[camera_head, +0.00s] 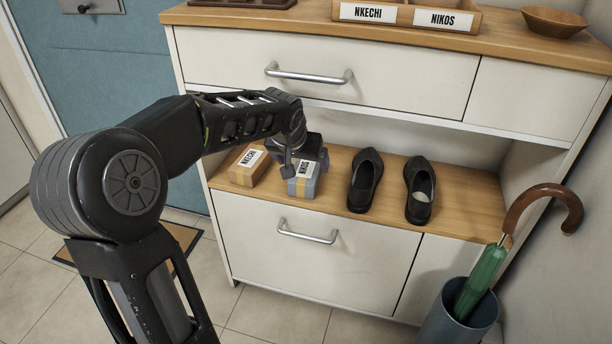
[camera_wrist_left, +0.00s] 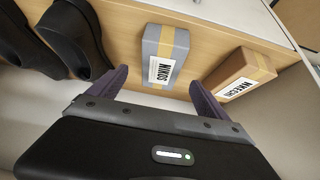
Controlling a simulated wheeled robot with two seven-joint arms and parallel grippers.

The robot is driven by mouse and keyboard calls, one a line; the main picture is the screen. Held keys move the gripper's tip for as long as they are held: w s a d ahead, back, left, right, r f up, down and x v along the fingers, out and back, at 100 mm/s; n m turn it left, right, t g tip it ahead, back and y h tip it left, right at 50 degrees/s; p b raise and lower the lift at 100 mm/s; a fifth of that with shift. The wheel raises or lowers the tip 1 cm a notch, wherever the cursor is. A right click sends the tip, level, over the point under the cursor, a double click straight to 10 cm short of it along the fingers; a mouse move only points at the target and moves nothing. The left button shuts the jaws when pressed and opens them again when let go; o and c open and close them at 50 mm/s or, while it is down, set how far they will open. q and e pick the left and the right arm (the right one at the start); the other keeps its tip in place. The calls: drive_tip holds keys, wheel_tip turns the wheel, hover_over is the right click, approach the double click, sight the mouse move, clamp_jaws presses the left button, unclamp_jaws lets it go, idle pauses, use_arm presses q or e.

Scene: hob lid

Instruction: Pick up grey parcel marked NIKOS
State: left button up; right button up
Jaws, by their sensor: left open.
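The grey parcel (camera_head: 303,185) has a tan stripe and a white NIKOS label. It lies on the wooden shelf (camera_head: 281,206), and in the left wrist view the grey parcel (camera_wrist_left: 165,60) is just ahead of the fingers. My left gripper (camera_head: 300,163) is above and close to it in the head view, hiding part of its top. In the left wrist view the left gripper (camera_wrist_left: 158,82) is open, its two dark fingers apart, with the parcel roughly in line with the gap. I cannot tell whether a finger touches it. My right gripper is not in view.
A brown NKECHI parcel (camera_head: 249,165) lies just left of the grey one, close to it. A pair of dark shoes (camera_head: 365,181) stands to the right. The cabinet's upper drawer (camera_head: 330,70) overhangs the shelf. An umbrella (camera_head: 487,272) stands in a bin at the right.

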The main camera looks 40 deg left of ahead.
sight(305, 169)
use_arm(q)
drive_tip(key=b+x, duration=0.2)
drive_tip(key=x, duration=0.2)
drive_tip(key=shift+s, duration=0.1)
drive_tip(key=shift+w+a+f, duration=0.15)
drive_tip(key=shift+w+f, duration=0.2)
drive_tip(key=shift+f, duration=0.15)
drive_tip(key=shift+r, duration=0.1)
drive_tip(key=c, duration=1.6)
